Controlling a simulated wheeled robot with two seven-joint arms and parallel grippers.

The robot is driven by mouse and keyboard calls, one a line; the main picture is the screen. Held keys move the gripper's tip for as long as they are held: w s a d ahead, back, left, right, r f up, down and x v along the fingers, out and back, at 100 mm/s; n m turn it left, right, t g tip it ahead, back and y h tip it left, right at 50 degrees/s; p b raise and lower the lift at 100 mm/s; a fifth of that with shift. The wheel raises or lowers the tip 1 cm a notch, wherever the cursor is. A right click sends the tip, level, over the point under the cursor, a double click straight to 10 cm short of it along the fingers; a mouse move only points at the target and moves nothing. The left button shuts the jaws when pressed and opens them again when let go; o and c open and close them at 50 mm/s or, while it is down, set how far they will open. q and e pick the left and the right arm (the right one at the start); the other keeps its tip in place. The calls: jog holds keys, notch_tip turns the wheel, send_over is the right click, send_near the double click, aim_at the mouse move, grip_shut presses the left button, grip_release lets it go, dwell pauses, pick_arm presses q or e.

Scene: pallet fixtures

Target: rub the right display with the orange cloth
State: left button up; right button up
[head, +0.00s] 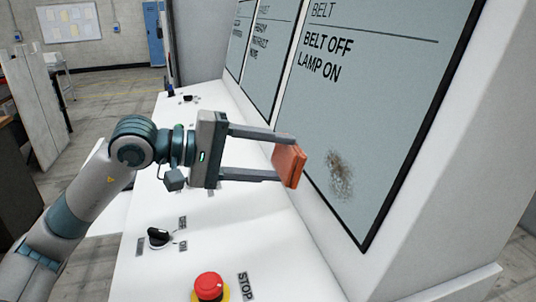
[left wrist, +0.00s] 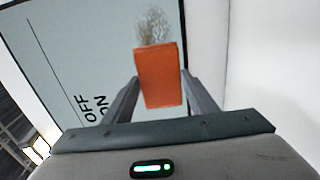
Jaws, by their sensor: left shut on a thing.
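My left gripper (head: 284,160) is shut on the orange cloth (head: 290,166), a folded block held between its two fingertips. The cloth also shows in the left wrist view (left wrist: 159,77). The right display (head: 375,100) reads "BELT OFF, LAMP ON" and carries a brown smudge (head: 340,176) low on its face. In the head view the cloth is just left of the smudge. In the left wrist view the smudge (left wrist: 154,24) shows just beyond the cloth's top edge. I cannot tell whether the cloth touches the display. My right gripper is not in view.
Below the displays is a white console with a black rotary switch (head: 158,237) and a red stop button (head: 209,287) on a yellow base. Two more displays (head: 271,45) stand farther left. A blue locker (head: 154,33) is in the background.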

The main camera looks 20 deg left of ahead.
aim_at(301, 170)
pick_arm(q)
jog(key=shift+p+x, duration=0.55)
jog(key=shift+x, duration=0.55)
jog(key=p+x, duration=0.1)
jog(key=x, duration=0.2)
jog(key=shift+r, duration=0.1)
jog(key=shift+b+x, duration=0.45)
jog(key=shift+x, duration=0.55)
jog(key=shift+s, duration=0.15)
jog(key=shift+s+d+b, duration=0.4)
jog(key=shift+s+d, duration=0.1)
jog(key=shift+s, duration=0.25)
jog(key=shift+s+d+b, duration=0.35)
jog(key=shift+s+d, duration=0.1)
jog(key=shift+s, duration=0.35)
jog(key=shift+s+d, duration=0.1)
